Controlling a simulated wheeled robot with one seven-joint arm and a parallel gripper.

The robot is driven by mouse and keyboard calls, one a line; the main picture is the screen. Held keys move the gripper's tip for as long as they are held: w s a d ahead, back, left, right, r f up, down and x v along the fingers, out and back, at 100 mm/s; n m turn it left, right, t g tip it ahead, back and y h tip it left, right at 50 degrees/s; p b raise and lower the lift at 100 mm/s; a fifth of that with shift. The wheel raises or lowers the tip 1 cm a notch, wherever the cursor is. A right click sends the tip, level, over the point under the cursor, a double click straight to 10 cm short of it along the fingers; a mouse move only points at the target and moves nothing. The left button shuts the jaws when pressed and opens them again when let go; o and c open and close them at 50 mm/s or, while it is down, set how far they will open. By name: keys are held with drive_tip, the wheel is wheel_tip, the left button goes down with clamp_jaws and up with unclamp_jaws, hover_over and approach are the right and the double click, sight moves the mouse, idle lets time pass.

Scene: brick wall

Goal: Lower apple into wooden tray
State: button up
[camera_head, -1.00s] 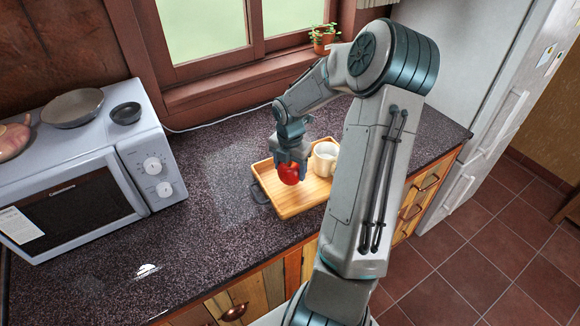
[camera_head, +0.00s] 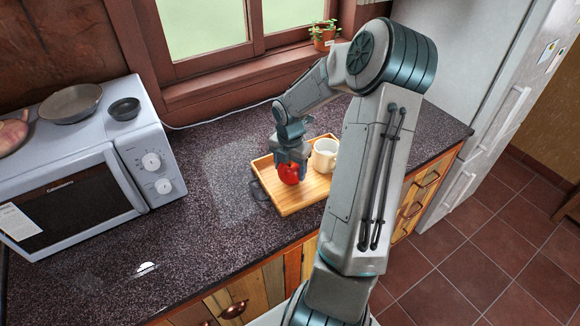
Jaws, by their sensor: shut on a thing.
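A red apple (camera_head: 289,174) is between the fingers of my gripper (camera_head: 291,171), which is shut on it. The apple is over the left part of the wooden tray (camera_head: 292,203), inside its rim as seen from here. I cannot tell whether the apple touches the tray floor. The tray lies on the dark speckled counter, with a dark handle at its left end. My arm hides the right end of the tray.
A white mug (camera_head: 325,154) stands at the tray's back right, close to my gripper. A microwave (camera_head: 88,170) with a pan (camera_head: 70,103) and a small dark bowl (camera_head: 124,108) on top stands at the left. The counter (camera_head: 215,225) left of the tray is clear.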

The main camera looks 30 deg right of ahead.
sight(290, 164)
drive_tip(key=shift+f+b, duration=0.45)
drive_tip(key=shift+f, duration=0.35)
idle(0.4)
drive_tip(key=o, duration=1.2)
drive_tip(key=shift+c, duration=0.2)
wheel_tip(290, 164, up, 14)
drive_tip(key=s+a+r+m+t, duration=0.2)
drive_tip(key=s+a+r+m, duration=0.1)
drive_tip(key=s+a+m, duration=0.6)
drive_tip(key=s+a+r+m+t, duration=0.1)
drive_tip(key=s+a+r+m, duration=0.2)
drive_tip(key=s+a+m, duration=0.7)
drive_tip(key=a+m, duration=0.1)
drive_tip(key=m, duration=0.3)
drive_tip(key=shift+r+t+b, duration=0.35)
drive_tip(key=shift+t+b, duration=0.05)
